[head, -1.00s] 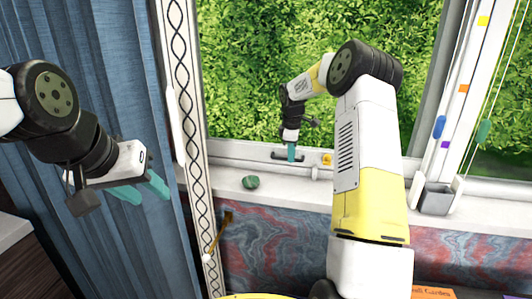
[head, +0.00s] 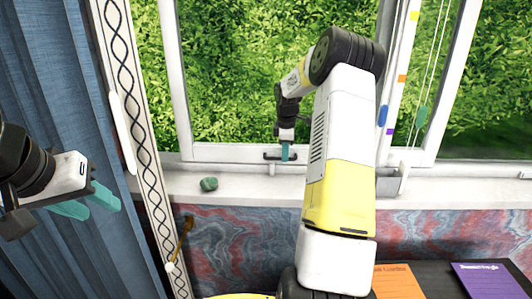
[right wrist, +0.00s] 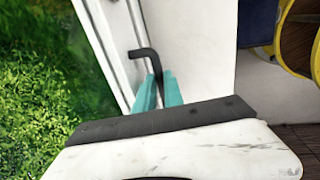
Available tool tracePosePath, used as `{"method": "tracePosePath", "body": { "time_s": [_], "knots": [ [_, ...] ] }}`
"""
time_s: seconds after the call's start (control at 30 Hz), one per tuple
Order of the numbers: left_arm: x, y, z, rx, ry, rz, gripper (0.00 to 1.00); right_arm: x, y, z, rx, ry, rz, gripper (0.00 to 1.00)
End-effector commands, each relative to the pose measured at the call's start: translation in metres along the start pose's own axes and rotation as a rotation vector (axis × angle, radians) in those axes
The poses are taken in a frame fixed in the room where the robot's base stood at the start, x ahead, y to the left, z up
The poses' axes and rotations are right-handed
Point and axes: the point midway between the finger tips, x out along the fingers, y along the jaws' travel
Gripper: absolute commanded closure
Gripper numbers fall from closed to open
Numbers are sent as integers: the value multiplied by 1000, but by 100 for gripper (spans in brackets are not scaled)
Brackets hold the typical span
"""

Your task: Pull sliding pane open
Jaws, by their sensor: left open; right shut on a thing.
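The sliding pane's white frame (head: 232,152) stands in the window, with its left upright (head: 172,75) to the right of a narrow strip of greenery. A dark handle (head: 270,156) sits on its bottom rail and shows as a bent dark bar in the right wrist view (right wrist: 141,52). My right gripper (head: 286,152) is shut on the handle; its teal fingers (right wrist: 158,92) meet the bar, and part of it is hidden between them. My left gripper (head: 88,203) is open and empty in front of the blue curtain, away from the pane.
A green stone (head: 209,184) lies on the white sill (head: 240,187). A grey box (head: 391,183) stands on the sill to the right of my right arm. A patterned strip (head: 135,130) hangs beside the blue curtain (head: 50,90). Orange (head: 396,282) and purple (head: 487,279) booklets lie below.

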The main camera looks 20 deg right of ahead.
Motion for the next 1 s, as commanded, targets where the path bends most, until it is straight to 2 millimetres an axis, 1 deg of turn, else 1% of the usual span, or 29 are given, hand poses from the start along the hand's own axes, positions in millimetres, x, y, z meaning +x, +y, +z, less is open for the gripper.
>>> {"method": "tracePosePath", "body": {
  "time_s": [0.07,0.1,0.17,0.2,0.47,0.57,0.67,0.9,1.0],
  "knots": [
    [0,0,0,0,0,0,58,3,-2,3,1,-5,-7,100],
    [0,0,0,0,0,0,58,3,-2,3,1,-5,-7,80],
    [0,0,0,0,0,0,58,3,-2,3,2,-5,-6,68],
    [0,0,0,0,0,0,58,2,-2,3,2,-5,-5,66],
    [0,0,0,0,0,0,58,1,-1,2,1,-3,-2,66],
    [0,0,0,0,0,0,58,-5,0,2,1,-3,-1,66],
    [0,0,0,0,0,0,58,-19,0,2,2,-3,1,66],
    [0,0,0,0,0,0,58,-59,0,2,1,-4,0,66],
    [0,0,0,0,0,0,58,-70,0,2,1,-3,-2,66]
  ]
}}
